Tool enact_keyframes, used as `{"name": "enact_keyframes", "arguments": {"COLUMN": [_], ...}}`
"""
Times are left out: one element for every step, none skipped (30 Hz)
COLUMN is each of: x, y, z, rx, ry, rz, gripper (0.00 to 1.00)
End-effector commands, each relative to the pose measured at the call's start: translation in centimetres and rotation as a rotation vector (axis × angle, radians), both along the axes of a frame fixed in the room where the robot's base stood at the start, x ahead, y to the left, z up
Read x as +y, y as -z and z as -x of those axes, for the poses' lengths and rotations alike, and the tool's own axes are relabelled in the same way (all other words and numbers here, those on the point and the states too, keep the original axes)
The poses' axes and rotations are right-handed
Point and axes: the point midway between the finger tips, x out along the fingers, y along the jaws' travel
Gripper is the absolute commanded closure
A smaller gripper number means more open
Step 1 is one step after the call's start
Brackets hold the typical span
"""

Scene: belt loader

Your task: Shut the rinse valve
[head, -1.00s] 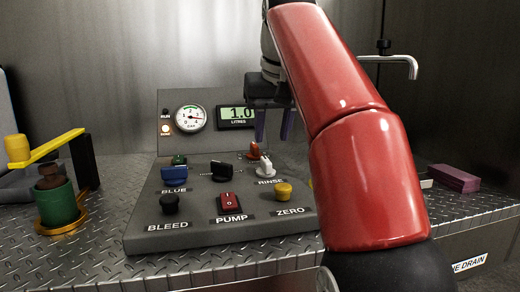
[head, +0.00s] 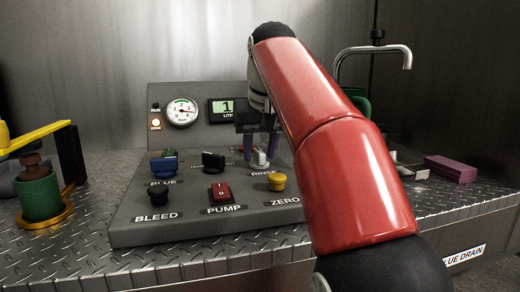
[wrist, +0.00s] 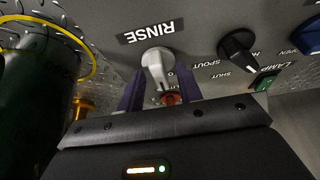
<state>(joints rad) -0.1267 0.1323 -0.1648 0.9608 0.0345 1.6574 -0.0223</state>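The rinse valve (wrist: 158,66) is a white lever knob on the sloping grey panel, beside the RINSE label. In the head view the white knob (head: 262,158) shows low between my fingers, partly hidden. My gripper (wrist: 160,84) has its two purple fingers apart, one on each side of the knob. In the head view my gripper (head: 259,148) points down at the panel's right side. I cannot tell whether either finger touches the knob. A small red-orange part (wrist: 171,98) shows between the fingers, close to the knob.
Near the rinse valve are a black spout knob (wrist: 238,46), a yellow ZERO button (head: 277,181), a red PUMP switch (head: 221,192) and a blue knob (head: 164,166). A green cylinder in a yellow ring (head: 40,198) stands left. A purple block (head: 450,169) lies right.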

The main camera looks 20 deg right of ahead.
Motion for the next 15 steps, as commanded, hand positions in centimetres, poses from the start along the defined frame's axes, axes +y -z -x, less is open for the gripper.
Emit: {"name": "enact_keyframes", "arguments": {"x": [0.0,0.0,0.0,0.0,0.0,0.0,0.0,-0.01,0.0,0.0,0.0,0.0,0.0,0.0,0.01], "y": [-0.02,-0.02,-0.02,-0.03,-0.03,-0.03,-0.03,-0.03,-0.03,-0.03,-0.03,-0.04,-0.04,-0.05,-0.06], "z": [0.01,0.01,0.01,0.01,0.01,0.01,0.01,0.01,0.01,0.01,0.01,0.02,0.02,0.02,0.02], "rx": [0.0,0.0,0.0,0.0,0.0,0.0,0.0,0.0,0.0,0.0,0.0,0.0,0.0,0.0,0.0], "ry": [0.0,0.0,0.0,0.0,0.0,0.0,0.0,0.0,0.0,0.0,0.0,0.0,0.001,0.002,0.005], "rz": [0.0,0.0,0.0,0.0,0.0,0.0,0.0,0.0,0.0,0.0,0.0,0.0,0.001,0.0,0.0], "gripper": [0.68,0.72,0.78,0.82,0.85,0.91,0.95,0.99,1.0,1.0,1.0,1.0,1.0,1.0,1.0]}}
